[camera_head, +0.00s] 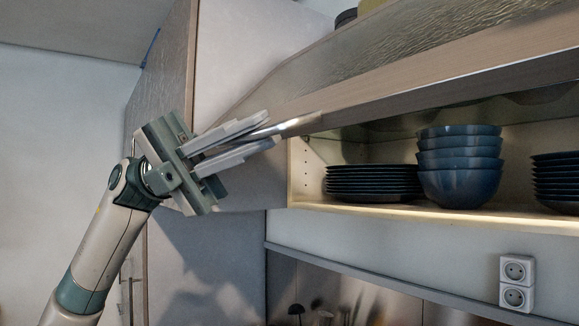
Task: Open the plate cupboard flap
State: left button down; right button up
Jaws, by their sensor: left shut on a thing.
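The plate cupboard flap (400,95) is raised and tilted outward, with a textured glass panel above a wooden lower rail. Its metal handle (298,124) sticks out at the left end of the rail. My left gripper (268,132) comes in from the left and is shut on the handle's near end. Below the flap, the lit plate cupboard (302,172) shows a stack of dark plates (372,184), a stack of blue bowls (460,165) and another plate stack (558,180) at the right edge. My right gripper is not in view.
A tall cabinet (165,90) stands behind my left arm. A ledge (400,276) runs under the cupboard, with wall sockets (516,283) at the right. Dark items (346,17) show above the flap's upper edge.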

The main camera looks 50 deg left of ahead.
pick_arm(q)
jog(key=s+r+n+y+p, duration=0.1)
jog(key=s+r+n+p, duration=0.2)
jog(key=r, duration=0.6)
jog(key=s+a+r+n+t+y+p, duration=0.1)
jog(key=s+r+n+p, duration=0.2)
jog(key=s+r+p, duration=0.3)
notch_tip(320, 180, up, 4)
jog(key=shift+s+a+r+p, duration=0.15)
jog(key=shift+s+p, duration=0.15)
jog(key=shift+p, duration=0.85)
jog(key=c, duration=1.9)
grip_release()
jog(key=shift+o, duration=0.2)
jog(key=shift+a, duration=0.2)
jog(key=r+b+v, duration=0.1)
jog(key=b+v, duration=0.3)
jog(key=v, duration=1.3)
jog(key=shift+f+b, duration=0.4)
jog(key=shift+w+a, duration=0.1)
